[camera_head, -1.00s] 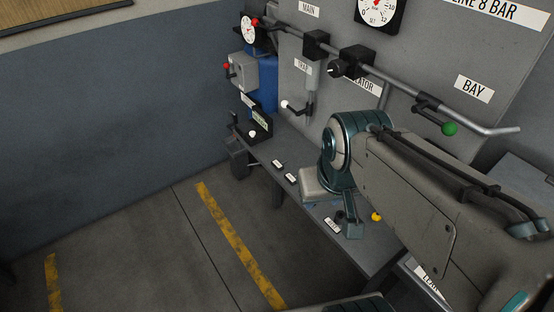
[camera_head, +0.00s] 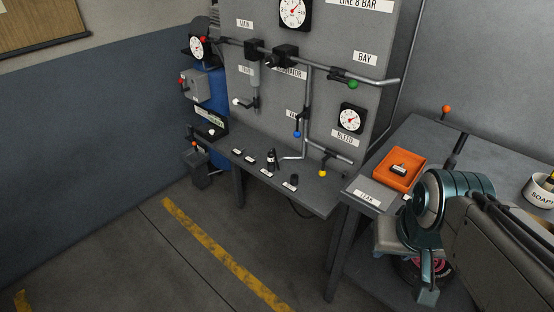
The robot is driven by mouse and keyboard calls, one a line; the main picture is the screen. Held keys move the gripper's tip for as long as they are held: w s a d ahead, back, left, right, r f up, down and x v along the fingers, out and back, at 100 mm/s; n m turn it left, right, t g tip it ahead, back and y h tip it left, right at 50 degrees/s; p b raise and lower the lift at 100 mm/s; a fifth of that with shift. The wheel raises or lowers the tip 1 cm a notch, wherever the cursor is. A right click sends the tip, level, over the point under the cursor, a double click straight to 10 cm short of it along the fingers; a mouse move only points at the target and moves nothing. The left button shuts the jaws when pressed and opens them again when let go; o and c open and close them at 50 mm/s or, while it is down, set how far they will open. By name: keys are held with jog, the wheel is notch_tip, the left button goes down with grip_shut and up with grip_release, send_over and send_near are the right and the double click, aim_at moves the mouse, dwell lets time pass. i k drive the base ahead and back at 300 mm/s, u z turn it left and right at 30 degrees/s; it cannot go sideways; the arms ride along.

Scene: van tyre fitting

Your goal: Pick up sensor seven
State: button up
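I cannot read which thing is sensor seven. Small dark pieces with white labels (camera_head: 250,159) lie along the front of the narrow bench (camera_head: 310,197). A small dark upright bottle-like thing (camera_head: 272,160) and a short dark cylinder (camera_head: 295,180) stand there too. A small dark piece with a light label (camera_head: 398,170) lies in the orange tray (camera_head: 418,162) on the right table. The end of my arm, with my gripper (camera_head: 427,290), is at the lower right, in front of that table and apart from the bench. Its fingers are not clear enough to tell open from shut.
A grey panel (camera_head: 350,85) with gauges, pipes and coloured valve handles rises behind the bench. The right table (camera_head: 420,135) carries a soap tub (camera_head: 541,193) and an orange-knobbed lever (camera_head: 446,110). The floor (camera_head: 150,260) at left is clear, with yellow lines.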

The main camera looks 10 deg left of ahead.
aim_at(238, 154)
jog(key=u, duration=0.55)
jog(key=i, duration=0.3)
jog(key=u, duration=1.1)
jog(key=i, duration=1.85)
jog(key=z, duration=1.1)
jog(key=i, duration=0.4)
jog(key=z, duration=0.4)
